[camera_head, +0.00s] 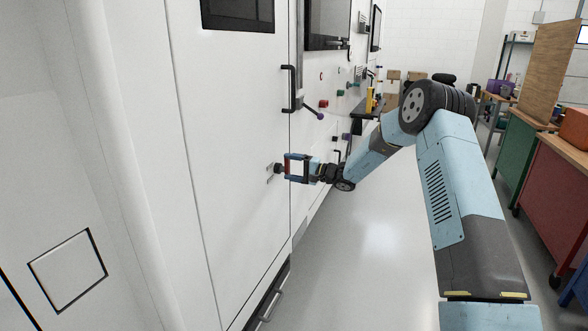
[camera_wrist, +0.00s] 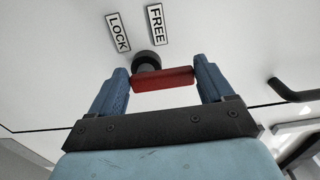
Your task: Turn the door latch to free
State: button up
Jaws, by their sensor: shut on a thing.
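The door latch is a red bar (camera_wrist: 165,79) on a round dark base (camera_wrist: 147,60), mounted on the white door (camera_head: 235,120). My gripper (camera_head: 287,167) reaches it from the right in the head view. In the wrist view my gripper (camera_wrist: 160,67) has its two blue fingers at the two ends of the red bar, shut on it. The bar lies nearly level across the wrist picture, its right end slightly higher. A LOCK label (camera_wrist: 117,32) and a FREE label (camera_wrist: 157,24) sit above the base, LOCK left and FREE right. The bar's exact pointing is unclear.
A black door handle (camera_head: 288,89) is above the latch; a dark handle (camera_wrist: 290,91) also shows in the wrist view. Other coloured fittings (camera_head: 323,104) line the wall further back. The floor (camera_head: 365,235) beside the wall is clear. Workbenches (camera_head: 550,175) stand at right.

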jog(key=shift+s+f, duration=0.1)
jog(key=shift+f, duration=0.2)
jog(key=o, duration=0.8)
jog(key=shift+o, duration=0.7)
jog(key=shift+r, duration=0.1)
jog(key=v, duration=1.3)
jog(key=shift+d, duration=0.4)
